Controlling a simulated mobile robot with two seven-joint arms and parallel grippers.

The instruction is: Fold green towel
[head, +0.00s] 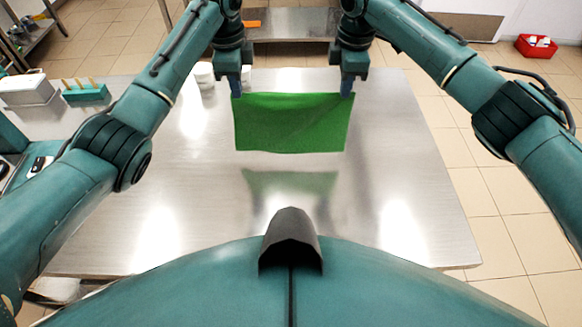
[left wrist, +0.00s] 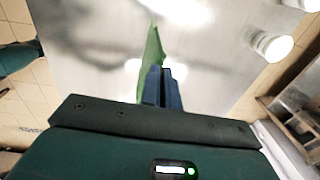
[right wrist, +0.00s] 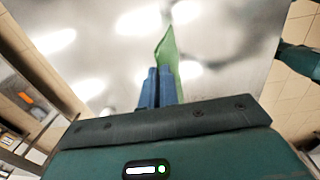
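The green towel (head: 291,123) hangs spread out between my two grippers, above the steel table (head: 395,180). Its top edge runs nearly level and its lower edge hangs free, with a green reflection on the table below. My left gripper (head: 236,92) is shut on the towel's top left corner. My right gripper (head: 347,90) is shut on its top right corner. The left wrist view shows the towel edge-on (left wrist: 153,62) at the blue fingers (left wrist: 163,88). The right wrist view shows it likewise (right wrist: 167,52) at the closed fingers (right wrist: 160,86).
White cups (head: 204,75) stand at the table's back left. A teal holder with yellow pegs (head: 86,94) and a pale box (head: 27,90) are at the far left. A red bin (head: 536,46) stands on the floor at right. The table's middle and front are clear.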

